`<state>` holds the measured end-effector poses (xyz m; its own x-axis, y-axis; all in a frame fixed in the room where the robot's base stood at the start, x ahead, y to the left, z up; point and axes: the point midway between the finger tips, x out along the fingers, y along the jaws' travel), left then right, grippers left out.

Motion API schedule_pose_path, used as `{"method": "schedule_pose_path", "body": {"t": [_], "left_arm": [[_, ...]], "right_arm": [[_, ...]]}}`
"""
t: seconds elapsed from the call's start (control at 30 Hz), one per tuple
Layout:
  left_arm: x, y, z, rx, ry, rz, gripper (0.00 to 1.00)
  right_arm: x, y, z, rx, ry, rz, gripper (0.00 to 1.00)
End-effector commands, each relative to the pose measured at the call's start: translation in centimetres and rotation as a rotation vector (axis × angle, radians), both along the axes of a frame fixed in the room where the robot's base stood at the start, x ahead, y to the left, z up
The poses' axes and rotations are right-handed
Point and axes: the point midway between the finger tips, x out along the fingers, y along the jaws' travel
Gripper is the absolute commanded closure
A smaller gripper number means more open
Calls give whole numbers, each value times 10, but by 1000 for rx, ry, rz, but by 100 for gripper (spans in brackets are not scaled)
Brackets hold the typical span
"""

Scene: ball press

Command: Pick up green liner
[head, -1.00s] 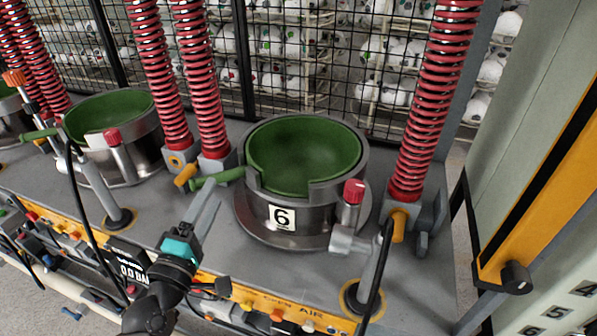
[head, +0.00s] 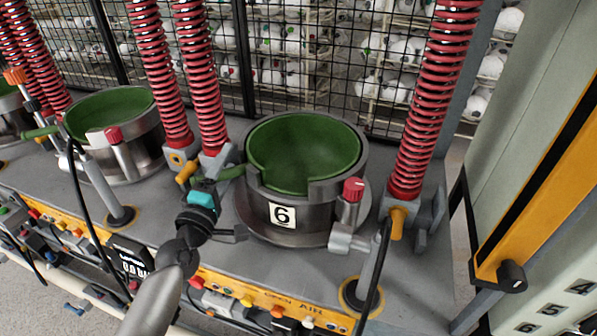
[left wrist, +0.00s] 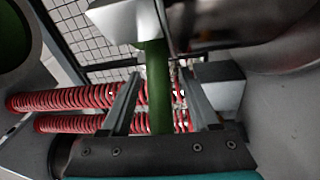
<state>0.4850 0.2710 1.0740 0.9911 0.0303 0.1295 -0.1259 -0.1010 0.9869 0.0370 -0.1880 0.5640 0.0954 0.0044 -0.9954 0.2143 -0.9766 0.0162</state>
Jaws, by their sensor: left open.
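The green liner (head: 304,150) sits inside the metal mould marked 6 (head: 283,214) in the middle of the head view. Its green tab (head: 232,172) sticks out over the mould's left side. My left gripper (head: 218,166) is open at this tab, at the left of the mould. In the left wrist view, the tab (left wrist: 159,85) runs between the two open fingers, with a gap on both sides. My right gripper is not in view.
Red springs (head: 210,90) stand close behind my left gripper, and another red spring (head: 430,100) stands right of the mould. A second mould with a green liner (head: 108,115) is at the left. A red-capped post (head: 353,190) stands at the mould's front right.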

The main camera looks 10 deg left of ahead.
Motion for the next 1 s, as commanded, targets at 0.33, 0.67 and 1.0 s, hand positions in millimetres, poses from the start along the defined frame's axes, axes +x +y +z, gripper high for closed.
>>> {"method": "schedule_pose_path", "body": {"t": [0.33, 0.67, 1.0], "left_arm": [[1, 0, 0, -1, 0, 0, 48], [1, 0, 0, -1, 0, 0, 85], [1, 0, 0, 0, 0, 0, 100]], "right_arm": [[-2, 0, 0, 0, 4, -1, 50], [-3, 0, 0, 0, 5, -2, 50], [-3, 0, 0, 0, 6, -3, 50]]}}
